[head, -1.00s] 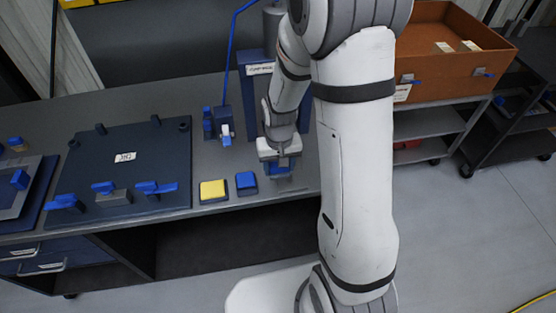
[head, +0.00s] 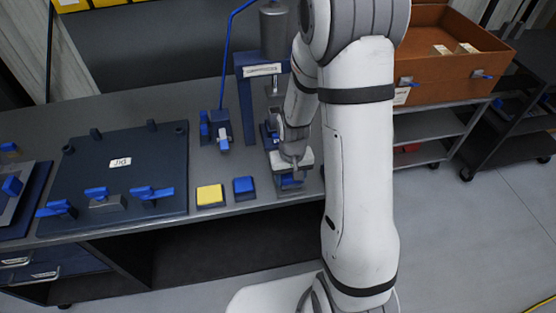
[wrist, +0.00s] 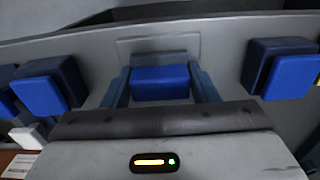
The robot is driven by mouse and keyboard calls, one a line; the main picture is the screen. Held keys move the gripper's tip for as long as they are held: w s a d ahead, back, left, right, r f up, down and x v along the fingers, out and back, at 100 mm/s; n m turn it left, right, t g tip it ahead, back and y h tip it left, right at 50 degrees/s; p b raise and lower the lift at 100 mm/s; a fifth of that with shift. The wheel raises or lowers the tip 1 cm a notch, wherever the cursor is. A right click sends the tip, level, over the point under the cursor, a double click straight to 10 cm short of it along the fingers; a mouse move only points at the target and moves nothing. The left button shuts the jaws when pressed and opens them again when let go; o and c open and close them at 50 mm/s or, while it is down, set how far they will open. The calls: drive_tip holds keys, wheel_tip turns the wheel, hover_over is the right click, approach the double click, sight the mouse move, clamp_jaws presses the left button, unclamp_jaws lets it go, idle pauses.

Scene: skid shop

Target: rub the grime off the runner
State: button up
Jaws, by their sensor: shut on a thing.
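My gripper (head: 291,176) is low over the front edge of the grey bench, right of the yellow and blue pads. In the wrist view its two dark fingers (wrist: 161,84) stand on either side of a blue block (wrist: 160,76) and are shut on it. The blue block also shows under the gripper in the head view (head: 291,183). I cannot make out which surface is the runner, nor any grime. Whether the block touches a surface below is hidden.
A yellow-topped pad (head: 210,195) and a blue-topped pad (head: 244,186) sit left of my gripper. A dark jig plate (head: 120,205) with blue clamps lies further left. A press-like stand (head: 243,100) rises behind. A brown bin (head: 425,75) stands right.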

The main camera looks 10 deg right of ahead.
drive_tip(key=a, duration=0.3)
drive_tip(key=shift+a+f, duration=0.1)
drive_tip(key=shift+a, duration=0.05)
drive_tip(key=r, duration=0.1)
drive_tip(key=r+p, duration=0.1)
drive_tip(key=shift+w+a+r, duration=0.15)
drive_tip(key=shift+a+r, duration=0.2)
drive_tip(key=shift+s+r+p, duration=0.2)
drive_tip(key=shift+r+p, duration=0.3)
drive_tip(key=shift+r, duration=0.25)
drive_tip(key=shift+w+r+p, duration=0.1)
drive_tip(key=shift+r+p, duration=0.4)
drive_tip(key=shift+r, duration=0.2)
drive_tip(key=shift+d+r+p, duration=0.1)
drive_tip(key=shift+r+p, duration=0.85)
drive_tip(key=shift+r, duration=0.5)
